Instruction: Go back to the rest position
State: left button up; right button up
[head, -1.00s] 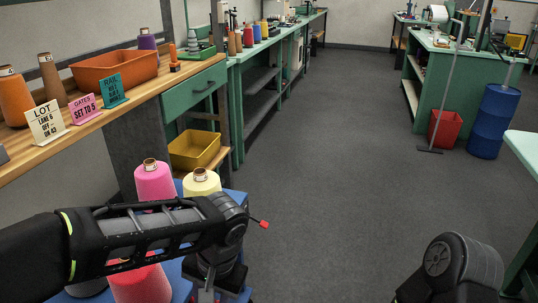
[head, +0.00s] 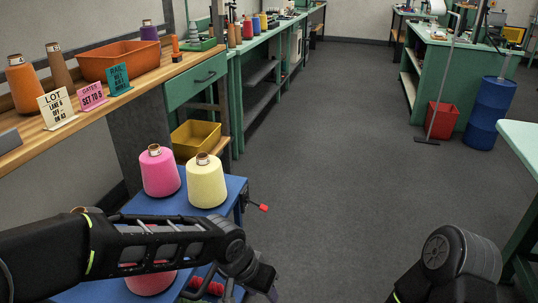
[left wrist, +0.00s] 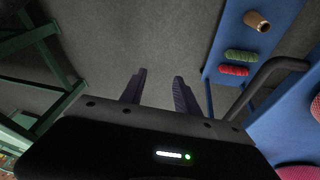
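My left arm reaches in from the lower left of the head view, across the front of a blue cart (head: 232,186). My left gripper (left wrist: 160,76) has its two dark fingers apart, with only grey floor between them. It hangs beside the cart's right edge, and its fingertips are cut off at the bottom of the head view. Of my right arm only a dark link shows at the lower right of the head view; its gripper is out of the picture.
A pink cone (head: 159,172) and a pale yellow cone (head: 206,184) stand on the cart. The wooden bench (head: 150,92) is at the left. A pale green tabletop (head: 522,140) is at the right edge. The floor between is clear.

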pick_arm(q)
jog(key=s+f+n+h, duration=0.1)
jog(key=s+f+n, duration=0.1)
jog(key=f, duration=0.7)
jog(key=s+f+n+h, duration=0.1)
jog(key=s+f+n, duration=0.1)
jog(key=f, duration=0.7)
jog(key=s+a+f+n+g+y, duration=0.1)
jog(key=s+a+f+n+g, duration=0.3)
jog(key=s+f, duration=0.65)
notch_tip(320, 180, up, 12)
jog(key=s+a+m+t+p, duration=0.1)
jog(key=s+t+p, duration=0.1)
jog(key=p, duration=1)
jog(key=shift+a+f, duration=0.15)
jog(key=shift+a, duration=0.15)
jog(key=shift+a, duration=0.1)
